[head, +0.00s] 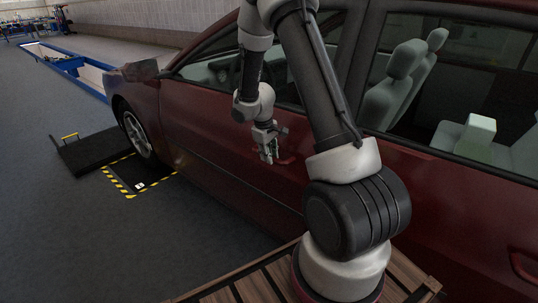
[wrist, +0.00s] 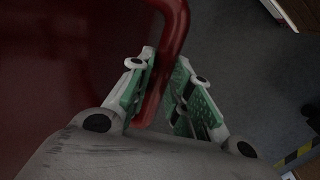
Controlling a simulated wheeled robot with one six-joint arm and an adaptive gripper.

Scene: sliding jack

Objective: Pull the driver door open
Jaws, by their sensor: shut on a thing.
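The driver door (head: 225,125) belongs to a dark red car and fills the middle of the head view. It looks closed, its surface in line with the rest of the car's side. Its red handle (wrist: 173,45) stands out from the door in the wrist view and runs down between the fingers. My gripper (wrist: 160,95) is shut on the handle, with the green-padded fingers on either side of it. In the head view my gripper (head: 268,155) is at the door's rear part, and it partly hides the handle there.
The rear door with another handle (head: 524,268) is at the right. A black plate with a yellow bar (head: 92,150) and a striped floor pit (head: 138,180) lie near the front wheel (head: 137,134). The grey floor (head: 60,230) left of the car is clear.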

